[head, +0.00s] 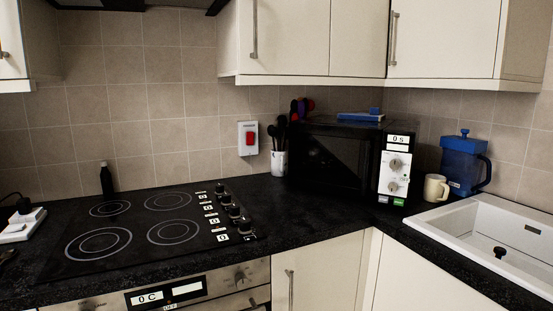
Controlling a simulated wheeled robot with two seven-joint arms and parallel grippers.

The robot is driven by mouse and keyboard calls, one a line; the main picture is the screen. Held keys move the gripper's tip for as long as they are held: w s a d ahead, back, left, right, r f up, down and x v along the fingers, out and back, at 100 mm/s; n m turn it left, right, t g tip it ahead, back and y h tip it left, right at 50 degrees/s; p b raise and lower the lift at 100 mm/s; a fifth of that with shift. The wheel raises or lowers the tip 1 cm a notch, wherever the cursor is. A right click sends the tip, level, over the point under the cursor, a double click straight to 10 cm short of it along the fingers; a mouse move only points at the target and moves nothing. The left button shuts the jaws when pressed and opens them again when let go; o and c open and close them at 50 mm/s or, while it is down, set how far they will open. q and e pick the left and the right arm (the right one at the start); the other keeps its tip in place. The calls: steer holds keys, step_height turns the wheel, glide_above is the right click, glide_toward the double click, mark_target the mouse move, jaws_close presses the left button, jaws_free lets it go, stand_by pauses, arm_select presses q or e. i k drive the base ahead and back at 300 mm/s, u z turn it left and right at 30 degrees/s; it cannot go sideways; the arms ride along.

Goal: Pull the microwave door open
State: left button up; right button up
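The microwave (350,162) stands in the back right corner of the black worktop in the head view. Its dark door (328,161) faces forward and looks shut. A white control panel (396,167) with two round knobs and a small display is at its right side. I cannot make out a door handle. Neither of my grippers shows in this view.
A utensil pot (279,163) stands left of the microwave; a cream mug (436,188) and blue jug (463,162) stand right of it. A white sink (490,235) is at front right. The hob (150,230) is at left. Worktop before the microwave is clear. Wall cupboards (285,35) hang above.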

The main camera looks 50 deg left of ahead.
mark_target(340, 160)
steer(key=u, duration=1.2)
steer(key=k, duration=1.1)
steer(key=z, duration=0.75)
steer(key=i, duration=1.7)
steer(key=u, duration=1.05)
